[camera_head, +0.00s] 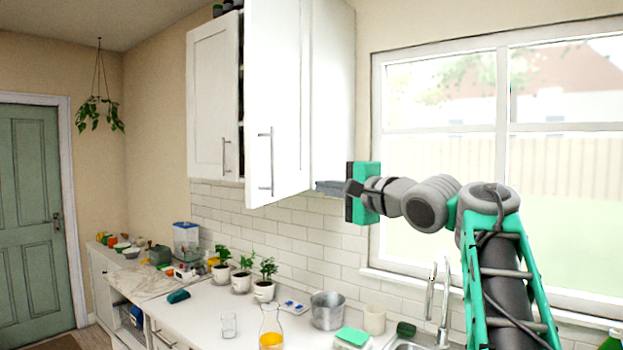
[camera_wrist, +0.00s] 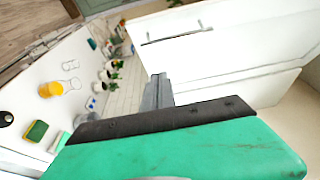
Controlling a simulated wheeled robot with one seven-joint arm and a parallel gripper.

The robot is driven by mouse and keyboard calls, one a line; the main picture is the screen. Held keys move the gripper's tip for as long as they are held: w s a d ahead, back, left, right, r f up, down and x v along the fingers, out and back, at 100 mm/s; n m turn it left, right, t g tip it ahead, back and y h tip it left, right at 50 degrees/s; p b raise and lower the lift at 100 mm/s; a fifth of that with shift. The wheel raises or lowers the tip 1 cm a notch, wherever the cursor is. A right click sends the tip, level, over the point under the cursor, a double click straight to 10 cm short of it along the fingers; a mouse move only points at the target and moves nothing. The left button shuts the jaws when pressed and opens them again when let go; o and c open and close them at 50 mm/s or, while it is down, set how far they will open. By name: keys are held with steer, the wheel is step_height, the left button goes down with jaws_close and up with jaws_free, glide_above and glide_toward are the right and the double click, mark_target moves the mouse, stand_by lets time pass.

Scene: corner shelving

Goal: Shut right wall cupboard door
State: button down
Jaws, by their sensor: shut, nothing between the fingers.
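The white right wall cupboard door (camera_head: 278,100) stands ajar, swung out from the cupboard, with a dark gap between it and the closed-looking left door (camera_head: 212,100). Its long metal handle (camera_head: 265,160) is on its left edge. In the wrist view the door (camera_wrist: 220,50) and its handle (camera_wrist: 178,35) lie beyond the fingertips. My gripper (camera_head: 320,187) is shut and empty, beside the lower right corner of the cupboard's side panel (camera_head: 333,100). Its fingers also show in the wrist view (camera_wrist: 158,80). Whether they touch the cupboard is unclear.
The counter below holds potted plants (camera_head: 242,282), a glass (camera_head: 228,325), a carafe with orange liquid (camera_head: 271,330) and a metal pot (camera_head: 327,311). A tap (camera_head: 443,305) and a window (camera_head: 440,150) are on the right. The air in front of the cupboard looks clear.

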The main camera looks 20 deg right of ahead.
steer(key=s+a+p+x, duration=0.1)
steer(key=a+p+x, duration=0.1)
steer(key=x, duration=0.9)
steer(key=shift+a+p, duration=0.3)
steer(key=shift+p, duration=0.1)
steer(key=shift+a+f, duration=0.1)
